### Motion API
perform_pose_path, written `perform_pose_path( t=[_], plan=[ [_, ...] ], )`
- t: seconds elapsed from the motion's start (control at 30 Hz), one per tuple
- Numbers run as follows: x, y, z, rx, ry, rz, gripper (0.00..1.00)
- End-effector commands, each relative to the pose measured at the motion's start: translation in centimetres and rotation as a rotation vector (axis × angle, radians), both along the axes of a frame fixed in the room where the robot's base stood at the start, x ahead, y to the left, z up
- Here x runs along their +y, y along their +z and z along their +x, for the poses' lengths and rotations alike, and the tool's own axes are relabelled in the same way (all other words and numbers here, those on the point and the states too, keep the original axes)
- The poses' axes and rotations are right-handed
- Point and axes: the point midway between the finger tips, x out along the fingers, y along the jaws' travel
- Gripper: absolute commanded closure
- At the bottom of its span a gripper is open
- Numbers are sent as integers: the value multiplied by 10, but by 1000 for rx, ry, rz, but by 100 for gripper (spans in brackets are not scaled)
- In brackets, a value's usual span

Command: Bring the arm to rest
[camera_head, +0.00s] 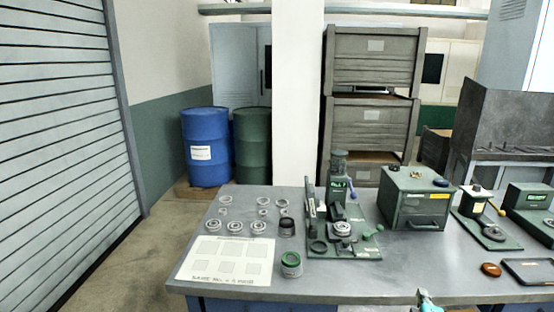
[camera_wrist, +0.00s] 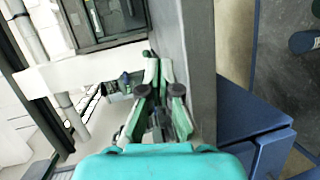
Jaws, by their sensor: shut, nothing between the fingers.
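My gripper (camera_wrist: 157,68) reaches up the middle of the wrist view, with green fingers and a teal body at the bottom. Its fingers are close together, shut, with nothing seen between them. In the head view only a small teal part of my arm (camera_head: 427,301) shows at the bottom edge, in front of the workbench (camera_head: 400,281). The rest of my arm is out of that view.
The bench holds several metal rings (camera_head: 235,227), a white marked sheet (camera_head: 222,262), a green grinder fixture (camera_head: 340,225), a green drawer box (camera_head: 416,198) and a dark tray (camera_head: 530,271). Blue (camera_head: 206,147) and green (camera_head: 252,145) drums stand behind. Left floor is clear.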

Motion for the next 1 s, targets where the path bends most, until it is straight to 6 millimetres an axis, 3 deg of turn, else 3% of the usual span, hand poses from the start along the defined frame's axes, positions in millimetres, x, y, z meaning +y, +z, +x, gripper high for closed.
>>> perform_pose_path(
  t=[0.23,0.37,0.7,1.0],
  plan=[
    [29,-38,-37,-22,11,99,100],
    [52,-64,-71,-43,18,183,100],
    [114,-115,-183,-103,32,454,100],
    [157,-130,-287,-139,32,697,100]
  ],
)
